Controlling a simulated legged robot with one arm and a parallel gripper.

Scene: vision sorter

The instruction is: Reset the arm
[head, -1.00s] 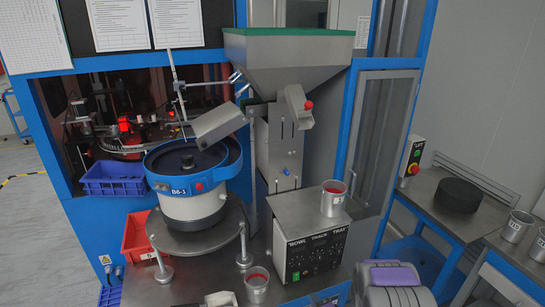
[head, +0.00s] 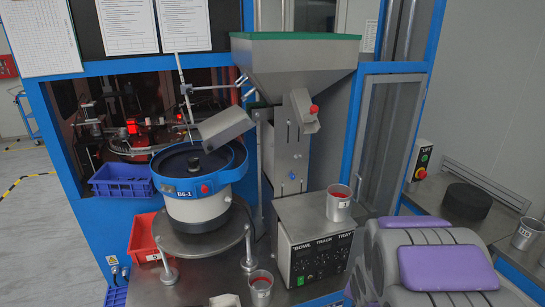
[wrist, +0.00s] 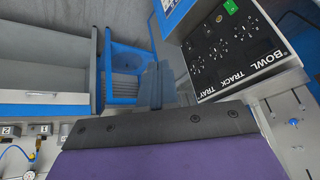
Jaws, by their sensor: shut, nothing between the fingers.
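My gripper (wrist: 153,88) shows in the wrist view as two dark fingers side by side, shut with nothing between them. My purple and dark grey arm parts fill the bottom of that view. In the head view my grey and purple arm is at the lower right, in front of the workbench and side table. My fingertips cannot be made out there. The control box (head: 315,255) stands just left of the arm, and its labelled panel also shows in the wrist view (wrist: 232,45).
A bowl feeder (head: 198,190) stands on a round plate, under a steel hopper (head: 295,75). One metal cup (head: 339,203) is on the control box and another (head: 260,290) on the bench. Blue (head: 122,182) and red (head: 145,240) bins are at left. A black disc (head: 467,202) lies on the side table.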

